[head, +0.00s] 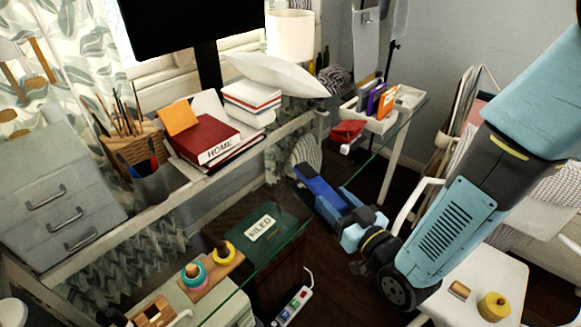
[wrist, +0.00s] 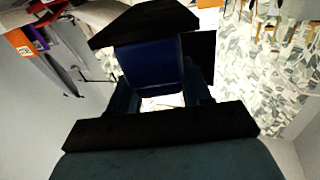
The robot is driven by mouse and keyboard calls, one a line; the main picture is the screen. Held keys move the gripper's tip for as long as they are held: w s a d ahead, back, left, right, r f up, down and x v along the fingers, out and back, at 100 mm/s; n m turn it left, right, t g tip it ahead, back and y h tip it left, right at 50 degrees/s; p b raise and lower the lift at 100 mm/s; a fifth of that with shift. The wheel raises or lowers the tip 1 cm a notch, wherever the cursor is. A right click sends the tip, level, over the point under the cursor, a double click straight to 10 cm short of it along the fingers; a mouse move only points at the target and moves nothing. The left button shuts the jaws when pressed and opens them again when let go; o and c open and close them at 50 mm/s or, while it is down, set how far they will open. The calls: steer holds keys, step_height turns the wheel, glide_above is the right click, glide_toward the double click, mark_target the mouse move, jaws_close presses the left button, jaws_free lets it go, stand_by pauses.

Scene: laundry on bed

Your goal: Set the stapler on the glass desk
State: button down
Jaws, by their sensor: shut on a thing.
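My gripper (head: 343,210) is at the end of my arm, in the middle of the head view. It is shut on a deep-blue, elongated thing, seemingly the stapler (head: 316,188). In the wrist view the blue stapler (wrist: 150,66) lies between the black fingers; parts of its outline are hidden. The glass desk (head: 288,240) has a clear greenish top and white frame, and runs diagonally from lower left to upper right. In the head view the stapler overlaps the desk near its front edge; I cannot tell its height above the glass.
A red binder (head: 203,138), books (head: 250,95), pencil basket (head: 131,148), white organizer (head: 408,97) and red item (head: 347,130) are around the desk's back. A monitor (head: 190,22) stands behind. A power strip (head: 292,306) lies below. The glass left of my gripper looks fairly clear.

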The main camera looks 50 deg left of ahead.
steer(key=s+r+n+g, duration=0.4)
steer(key=s+g, duration=0.2)
steer(key=s, duration=1)
steer(key=shift+h, duration=0.3)
steer(key=shift+w+a+f, duration=0.45)
steer(key=shift+a+f, duration=1.1)
steer(key=shift+a, duration=0.75)
steer(key=shift+w+a+f, duration=0.5)
steer(key=shift+a+f, duration=1.1)
steer(key=shift+a, duration=0.75)
steer(key=shift+w+a+f, duration=0.45)
steer(key=shift+a+f, duration=1.1)
steer(key=shift+a, duration=0.75)
steer(key=shift+a+f, duration=0.1)
steer(key=shift+f, duration=1.45)
steer(key=shift+c, duration=2.4)
jaws_free()
steer(key=shift+f, duration=0.1)
steer(key=v, duration=1.2)
